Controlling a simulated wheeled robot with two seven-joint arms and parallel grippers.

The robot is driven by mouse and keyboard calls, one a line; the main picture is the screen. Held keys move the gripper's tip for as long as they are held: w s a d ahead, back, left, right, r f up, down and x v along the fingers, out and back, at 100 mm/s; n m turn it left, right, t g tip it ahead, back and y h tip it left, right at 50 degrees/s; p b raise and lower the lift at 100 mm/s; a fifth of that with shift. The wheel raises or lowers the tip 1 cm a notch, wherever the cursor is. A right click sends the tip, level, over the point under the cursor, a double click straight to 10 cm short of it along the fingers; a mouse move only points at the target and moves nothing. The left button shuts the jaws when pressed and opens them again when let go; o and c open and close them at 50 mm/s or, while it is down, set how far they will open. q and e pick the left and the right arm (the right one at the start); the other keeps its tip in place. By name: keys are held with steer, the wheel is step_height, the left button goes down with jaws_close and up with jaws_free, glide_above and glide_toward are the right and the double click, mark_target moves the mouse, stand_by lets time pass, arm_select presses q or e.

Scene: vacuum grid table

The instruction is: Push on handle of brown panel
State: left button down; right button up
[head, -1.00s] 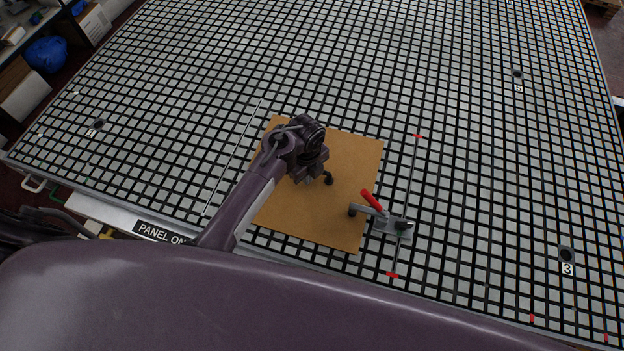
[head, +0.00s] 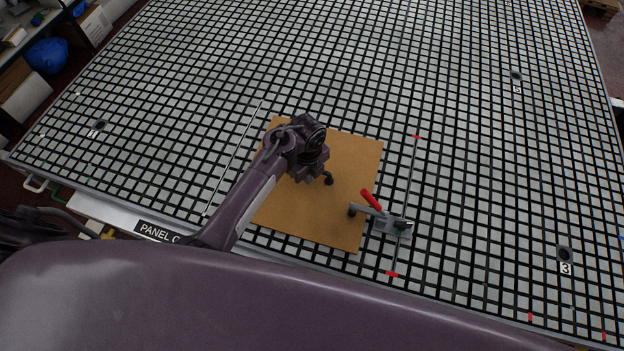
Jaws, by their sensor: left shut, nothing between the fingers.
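The brown panel (head: 345,217) is a square board lying flat on the grid table (head: 480,180). A toggle clamp (head: 392,225) with a red handle (head: 371,200) stands at the panel's right edge, its arm reaching over the board. My left gripper (head: 328,181) is over the panel, shut and empty, to the upper left of the red handle and apart from it. My left arm hides the panel's left part. My right gripper is not in view.
A thin metal strip (head: 234,158) lies left of the panel, and a rod with red ends (head: 416,137) runs beside the clamp. The table's right and far areas are clear. Shelves with a blue bag (head: 47,55) stand off the table at the upper left.

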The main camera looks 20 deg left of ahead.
arm_select(q)
steer(key=shift+w+r+p, duration=0.35)
steer(key=shift+r, duration=0.05)
stand_by(0.4)
steer(key=shift+s+f, duration=0.15)
steer(key=shift+f, duration=0.2)
stand_by(1.3)
steer(key=shift+s, duration=0.1)
stand_by(0.4)
steer(key=shift+s+f, duration=0.3)
steer(key=shift+s, duration=0.25)
steer(key=shift+s+r, duration=0.2)
steer(key=shift+s, duration=0.65)
step_height(320, 180, up, 8)
stand_by(0.4)
